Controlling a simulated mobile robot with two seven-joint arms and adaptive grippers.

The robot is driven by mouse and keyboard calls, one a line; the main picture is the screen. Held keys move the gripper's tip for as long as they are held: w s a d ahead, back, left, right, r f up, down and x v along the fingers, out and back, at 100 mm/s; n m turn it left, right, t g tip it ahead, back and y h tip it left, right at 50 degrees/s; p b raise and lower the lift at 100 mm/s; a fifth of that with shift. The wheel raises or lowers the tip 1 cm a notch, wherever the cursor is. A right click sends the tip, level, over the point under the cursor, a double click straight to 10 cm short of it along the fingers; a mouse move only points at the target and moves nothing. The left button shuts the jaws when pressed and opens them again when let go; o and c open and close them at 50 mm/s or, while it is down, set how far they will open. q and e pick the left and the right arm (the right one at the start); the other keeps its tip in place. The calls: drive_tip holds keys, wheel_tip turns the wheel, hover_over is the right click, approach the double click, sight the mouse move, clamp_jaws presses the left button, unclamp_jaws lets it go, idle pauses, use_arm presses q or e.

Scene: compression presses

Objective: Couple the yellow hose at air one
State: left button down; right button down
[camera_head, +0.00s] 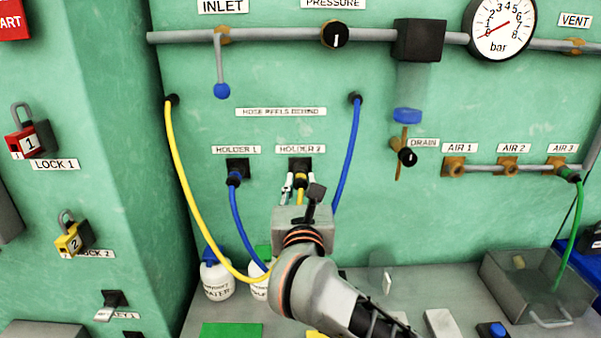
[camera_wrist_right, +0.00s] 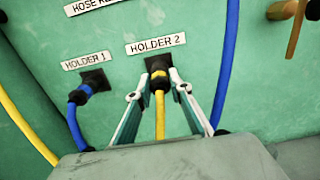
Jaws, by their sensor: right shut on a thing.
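The yellow hose (camera_head: 181,165) comes out of the wall at the upper left and hangs in a loop towards holder 2 (camera_head: 300,164). Its coupling (camera_wrist_right: 159,78) sits at the holder 2 socket in the right wrist view. My right gripper (camera_head: 300,182) is in front of holder 2, with its two fingers on either side of the yellow hose end, shut on it. The wrist hides part of the hose. The air 1 port (camera_head: 454,167) is a brass fitting on the pipe at the right, with nothing coupled to it. My left gripper is not in view.
A blue hose (camera_head: 238,220) ends in holder 1 (camera_head: 237,167). A green hose (camera_head: 578,220) is on air 3 (camera_head: 557,165); air 2 (camera_head: 508,167) is bare. The drain valve (camera_head: 405,155) stands left of air 1. White bottles (camera_head: 216,278) and a metal tray (camera_head: 510,285) are below.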

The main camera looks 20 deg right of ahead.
drive_tip(key=shift+p+v, duration=0.4)
drive_tip(key=shift+v, duration=0.9)
drive_tip(key=shift+p+v, duration=0.5)
drive_tip(key=shift+v, duration=1.35)
drive_tip(key=shift+r, duration=0.15)
